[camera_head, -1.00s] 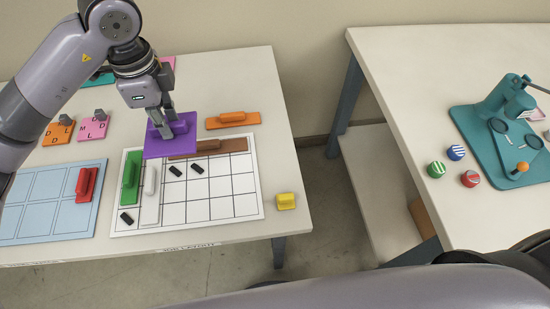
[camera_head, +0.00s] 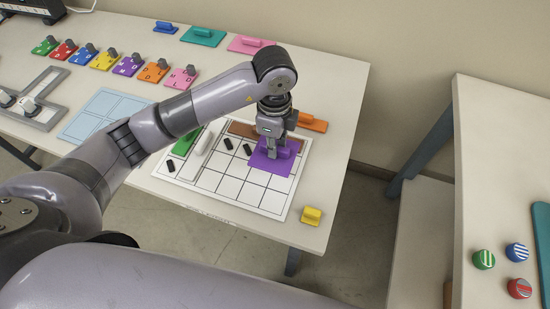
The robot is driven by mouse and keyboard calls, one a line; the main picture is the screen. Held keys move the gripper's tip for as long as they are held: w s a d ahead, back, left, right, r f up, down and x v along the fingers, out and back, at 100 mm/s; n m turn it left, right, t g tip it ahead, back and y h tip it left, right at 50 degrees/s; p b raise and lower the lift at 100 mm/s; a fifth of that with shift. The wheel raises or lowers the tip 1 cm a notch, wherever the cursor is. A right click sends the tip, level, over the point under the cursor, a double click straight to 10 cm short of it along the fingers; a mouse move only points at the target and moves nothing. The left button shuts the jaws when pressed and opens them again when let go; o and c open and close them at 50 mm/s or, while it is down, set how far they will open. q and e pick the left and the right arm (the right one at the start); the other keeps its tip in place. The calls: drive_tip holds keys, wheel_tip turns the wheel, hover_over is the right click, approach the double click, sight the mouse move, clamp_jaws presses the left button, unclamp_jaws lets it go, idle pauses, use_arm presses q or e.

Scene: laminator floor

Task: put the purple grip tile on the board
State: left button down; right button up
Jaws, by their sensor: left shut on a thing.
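The purple grip tile (camera_head: 264,163) is a square plate with a raised grip, over the right part of the white gridded board (camera_head: 206,178). My left gripper (camera_head: 271,148) is shut on its grip from above. I cannot tell whether the tile touches the board or hovers just over it. The board also bears a brown tile (camera_head: 243,129) along its far edge, a green tile (camera_head: 185,143) and a white tile (camera_head: 201,150) at its left, and small black pieces. My right gripper is not in view.
An orange tile (camera_head: 313,123) lies just beyond the board, and a yellow block (camera_head: 312,215) stands near the table's right edge. A light blue gridded board (camera_head: 104,112) is at left, partly behind my arm. Lettered tiles line the back left. Another table (camera_head: 497,200) stands at right across a gap.

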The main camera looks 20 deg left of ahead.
sight(274, 161)
use_arm(q)
wheel_tip(274, 161, down, 3)
drive_tip(key=shift+r, duration=0.15)
wheel_tip(274, 161, down, 4)
drive_tip(key=shift+r, duration=0.1)
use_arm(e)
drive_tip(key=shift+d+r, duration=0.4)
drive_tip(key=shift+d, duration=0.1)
use_arm(q)
drive_tip(key=shift+f, duration=0.2)
drive_tip(key=c, duration=1.6)
unclamp_jaws()
drive_tip(key=shift+o, duration=0.2)
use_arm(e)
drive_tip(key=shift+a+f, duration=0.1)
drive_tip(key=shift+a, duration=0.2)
